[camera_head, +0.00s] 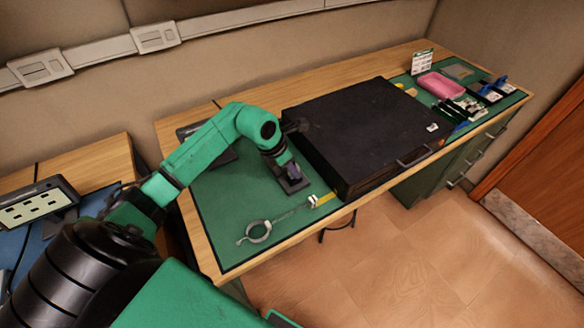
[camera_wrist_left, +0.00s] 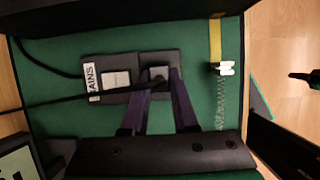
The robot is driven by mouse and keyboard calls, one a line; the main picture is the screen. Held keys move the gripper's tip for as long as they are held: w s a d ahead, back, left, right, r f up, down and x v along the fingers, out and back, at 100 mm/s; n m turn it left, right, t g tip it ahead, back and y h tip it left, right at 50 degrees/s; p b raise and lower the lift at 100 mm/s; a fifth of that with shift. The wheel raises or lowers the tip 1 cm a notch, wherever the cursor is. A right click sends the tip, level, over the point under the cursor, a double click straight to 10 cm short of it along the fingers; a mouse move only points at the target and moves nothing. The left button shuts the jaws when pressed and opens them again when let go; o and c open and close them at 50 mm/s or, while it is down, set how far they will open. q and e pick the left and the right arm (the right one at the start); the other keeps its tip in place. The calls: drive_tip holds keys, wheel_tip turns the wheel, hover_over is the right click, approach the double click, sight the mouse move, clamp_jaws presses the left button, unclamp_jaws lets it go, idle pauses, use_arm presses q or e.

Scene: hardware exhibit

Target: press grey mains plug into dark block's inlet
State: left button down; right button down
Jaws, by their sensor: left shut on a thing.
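The dark block (camera_wrist_left: 116,58) lies on the green mat, with a label reading "MAINS" (camera_wrist_left: 92,80) and a white switch (camera_wrist_left: 116,80). In the head view the dark block (camera_head: 294,187) is partly hidden under my left gripper (camera_head: 291,171). In the wrist view my left gripper (camera_wrist_left: 161,76) has its purple fingers shut on the grey mains plug (camera_wrist_left: 157,73), at the block's right part. A black cable runs left from the plug. The inlet is hidden behind the plug and fingers; I cannot tell how deep the plug sits.
A large black case (camera_head: 362,130) stands just right of the block. A metal ring (camera_head: 257,232) with a coiled cord lies on the mat's front, near a yellow strip (camera_head: 326,199). A pink box (camera_head: 440,85) and small items lie at the far right.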

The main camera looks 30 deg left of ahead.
use_arm(q)
drive_tip(key=shift+f+b, duration=0.6)
drive_tip(key=shift+f, duration=0.15)
drive_tip(key=shift+s+f, duration=0.1)
drive_tip(key=shift+f, duration=0.05)
idle(0.3)
drive_tip(key=c, duration=0.6)
unclamp_jaws()
drive_tip(key=shift+f, duration=0.1)
drive_tip(key=shift+s, duration=0.1)
drive_tip(key=shift+c, duration=1.2)
drive_tip(key=shift+r, duration=0.4)
drive_tip(key=shift+r, duration=0.3)
drive_tip(key=shift+w+r+p, duration=0.1)
drive_tip(key=shift+w+p, duration=0.1)
drive_tip(key=shift+p, duration=0.1)
